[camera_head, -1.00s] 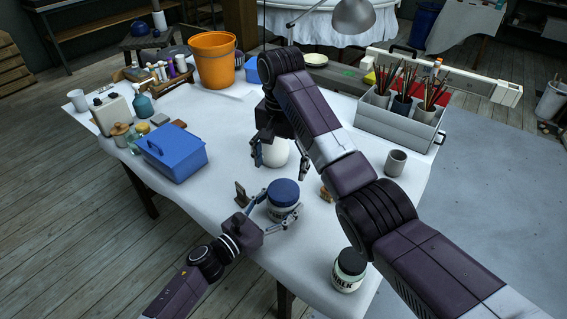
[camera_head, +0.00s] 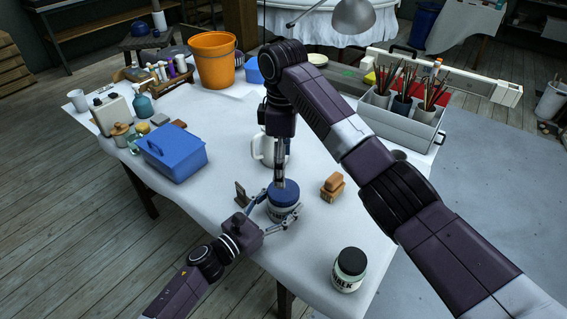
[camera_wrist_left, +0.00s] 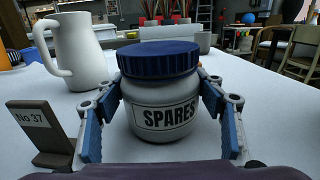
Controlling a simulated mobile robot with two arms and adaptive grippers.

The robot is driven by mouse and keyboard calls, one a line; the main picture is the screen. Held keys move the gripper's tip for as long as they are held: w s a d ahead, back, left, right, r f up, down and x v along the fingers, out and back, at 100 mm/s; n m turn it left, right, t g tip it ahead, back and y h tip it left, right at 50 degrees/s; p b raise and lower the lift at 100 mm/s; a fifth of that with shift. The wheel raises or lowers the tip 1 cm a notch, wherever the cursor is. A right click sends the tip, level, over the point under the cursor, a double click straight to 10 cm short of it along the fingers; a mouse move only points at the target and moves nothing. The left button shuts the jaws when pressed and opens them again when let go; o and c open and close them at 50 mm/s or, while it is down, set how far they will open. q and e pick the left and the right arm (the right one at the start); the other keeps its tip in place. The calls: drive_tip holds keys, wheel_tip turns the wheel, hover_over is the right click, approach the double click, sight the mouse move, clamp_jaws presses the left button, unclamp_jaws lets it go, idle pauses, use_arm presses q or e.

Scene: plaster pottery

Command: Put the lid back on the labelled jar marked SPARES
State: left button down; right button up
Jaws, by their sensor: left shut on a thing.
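The SPARES jar (camera_wrist_left: 166,118) is a pale grey jar with a black-lettered label. It stands upright on the white table and also shows in the head view (camera_head: 283,213). Its dark blue lid (camera_wrist_left: 160,60) sits level on top of it; the lid also shows in the head view (camera_head: 284,194). My left gripper (camera_wrist_left: 163,125) is shut on the jar's body, one finger on each side. My right gripper (camera_head: 279,180) points down over the lid in the head view, its fingers seen edge-on. It does not show in the left wrist view, so contact with the lid cannot be told.
A white pitcher (camera_wrist_left: 78,52) stands just behind the jar. A small "No 37" sign (camera_wrist_left: 38,130) is close to my left gripper. A blue box (camera_head: 175,155) is left.

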sight(284, 190)
drive_tip(key=n, duration=0.3)
drive_tip(key=shift+s+d, duration=0.1)
drive_tip(key=shift+d, duration=0.05)
wheel_tip(284, 190, down, 8)
drive_tip(key=shift+f, duration=0.1)
idle(0.7)
